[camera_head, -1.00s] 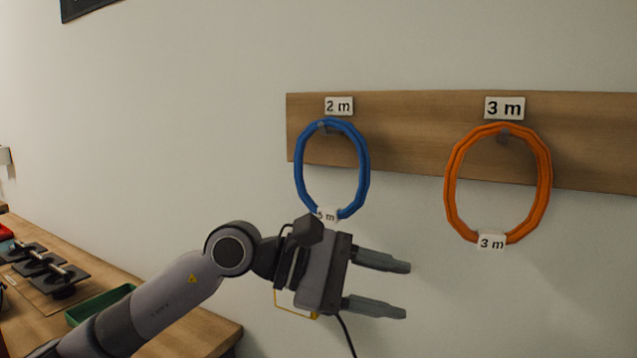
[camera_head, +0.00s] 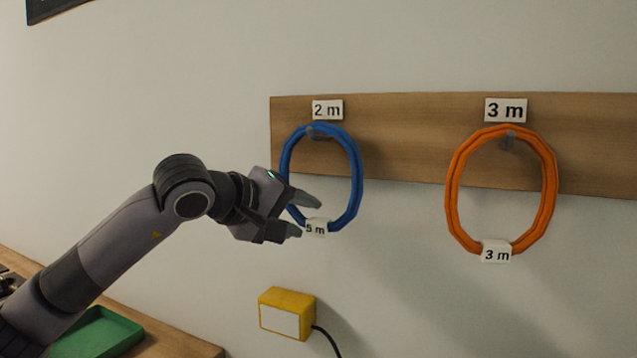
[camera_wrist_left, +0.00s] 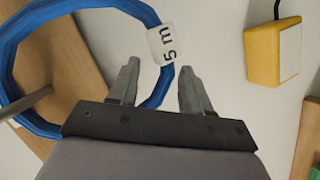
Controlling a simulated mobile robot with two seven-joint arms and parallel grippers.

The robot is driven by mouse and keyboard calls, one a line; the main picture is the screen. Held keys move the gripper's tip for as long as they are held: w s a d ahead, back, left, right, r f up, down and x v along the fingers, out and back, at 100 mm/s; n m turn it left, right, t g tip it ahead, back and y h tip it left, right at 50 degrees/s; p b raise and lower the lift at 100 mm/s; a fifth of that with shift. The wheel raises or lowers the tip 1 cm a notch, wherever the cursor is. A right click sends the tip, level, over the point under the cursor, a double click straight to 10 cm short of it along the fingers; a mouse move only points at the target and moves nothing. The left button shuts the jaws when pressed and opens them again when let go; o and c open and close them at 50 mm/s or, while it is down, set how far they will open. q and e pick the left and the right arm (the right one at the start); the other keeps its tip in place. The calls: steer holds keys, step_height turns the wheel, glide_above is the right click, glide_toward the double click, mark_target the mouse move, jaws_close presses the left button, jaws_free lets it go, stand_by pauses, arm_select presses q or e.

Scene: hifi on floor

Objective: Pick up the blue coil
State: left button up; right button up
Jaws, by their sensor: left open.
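The blue coil (camera_head: 355,180) hangs from a peg on the wooden board, under a "2 m" label. A white "5 m" tag (camera_head: 316,228) is on its lower edge. My left gripper (camera_head: 308,216) is open at the coil's lower left, close to the tag. In the left wrist view the blue coil (camera_wrist_left: 15,45) fills the upper left, and its tagged lower part passes between the two fingers of the gripper (camera_wrist_left: 158,80) as seen from there. I cannot tell whether the fingers touch it. My right gripper is not in view.
An orange coil (camera_head: 455,190) with a "3 m" tag hangs to the right on the same wooden board (camera_head: 410,150). A yellow box (camera_head: 287,312) with a black cable sits below the gripper. A green tray (camera_head: 95,335) lies on the bench at lower left.

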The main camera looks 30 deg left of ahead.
arm_select(q)
steer(key=shift+w+d+f, duration=0.2)
steer(key=shift+w+f, duration=0.05)
steer(key=shift+w, duration=0.35)
jaws_close()
steer(key=shift+r, duration=0.1)
steer(key=shift+s+r, duration=0.15)
steer(key=shift+r, duration=0.05)
step_height(320, 180, up, 7)
steer(key=shift+f+p, duration=0.2)
steer(key=shift+p, duration=0.2)
steer(key=s+d+b, duration=0.1)
steer(key=s+b, duration=0.2)
steer(key=s, duration=1.6)
steer(key=shift+s, duration=0.4)
